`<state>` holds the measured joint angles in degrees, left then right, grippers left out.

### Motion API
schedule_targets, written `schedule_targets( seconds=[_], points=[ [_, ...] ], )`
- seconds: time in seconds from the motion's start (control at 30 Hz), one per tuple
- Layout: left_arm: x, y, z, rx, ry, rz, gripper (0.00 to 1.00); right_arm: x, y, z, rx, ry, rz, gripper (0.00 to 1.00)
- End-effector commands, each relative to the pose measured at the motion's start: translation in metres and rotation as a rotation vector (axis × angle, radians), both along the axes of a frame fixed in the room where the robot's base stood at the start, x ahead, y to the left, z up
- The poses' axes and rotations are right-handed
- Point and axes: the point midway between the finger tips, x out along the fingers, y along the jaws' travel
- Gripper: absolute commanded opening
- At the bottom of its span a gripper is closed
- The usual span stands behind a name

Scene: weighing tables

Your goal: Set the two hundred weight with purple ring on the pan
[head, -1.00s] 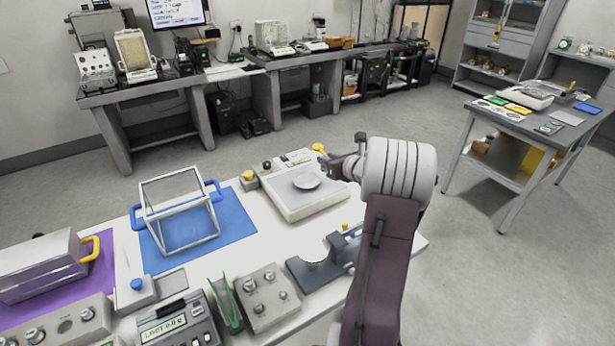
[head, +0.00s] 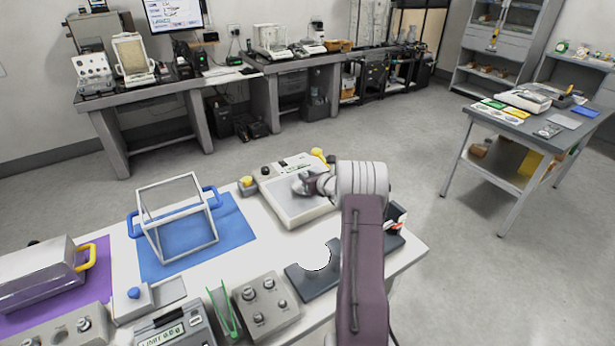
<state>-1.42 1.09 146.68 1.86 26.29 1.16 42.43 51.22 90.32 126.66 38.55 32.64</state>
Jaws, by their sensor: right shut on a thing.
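The balance (head: 292,214) stands at the back right of the white table. Its round pan (head: 297,187) is partly covered by my right gripper (head: 306,186). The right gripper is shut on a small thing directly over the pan. The thing is mostly hidden by the jaws, and no purple ring can be made out. I cannot tell whether it touches the pan. My left gripper is not in view.
An open-framed clear box (head: 178,250) with blue handles stands on a blue mat (head: 232,222) left of the balance.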

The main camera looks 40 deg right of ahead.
Motion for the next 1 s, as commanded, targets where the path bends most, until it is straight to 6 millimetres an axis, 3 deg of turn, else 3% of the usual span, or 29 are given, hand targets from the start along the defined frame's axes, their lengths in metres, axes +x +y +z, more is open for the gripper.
schedule_targets(
  seconds=[0.17,0.2,0.27,0.3,0.67,1.0],
  points=[
    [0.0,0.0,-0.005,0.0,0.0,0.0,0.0,0.0,0.0,-0.003,-0.001,-0.001,0.0,0.0],
    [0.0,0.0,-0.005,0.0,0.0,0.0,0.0,0.0,0.0,-0.004,0.0,0.0,0.0,0.24],
    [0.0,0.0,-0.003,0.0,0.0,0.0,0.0,0.0,0.0,-0.002,0.0,0.001,0.0,0.41],
    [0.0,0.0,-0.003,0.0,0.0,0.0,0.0,0.0,0.0,-0.002,0.0,0.001,0.0,0.43],
    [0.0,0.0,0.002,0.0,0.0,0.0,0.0,-0.001,0.0,0.003,0.0,0.0,0.0,0.43],
    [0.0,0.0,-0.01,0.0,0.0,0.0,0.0,-0.073,0.011,0.031,-0.002,-0.001,-0.002,0.43]
  ],
)
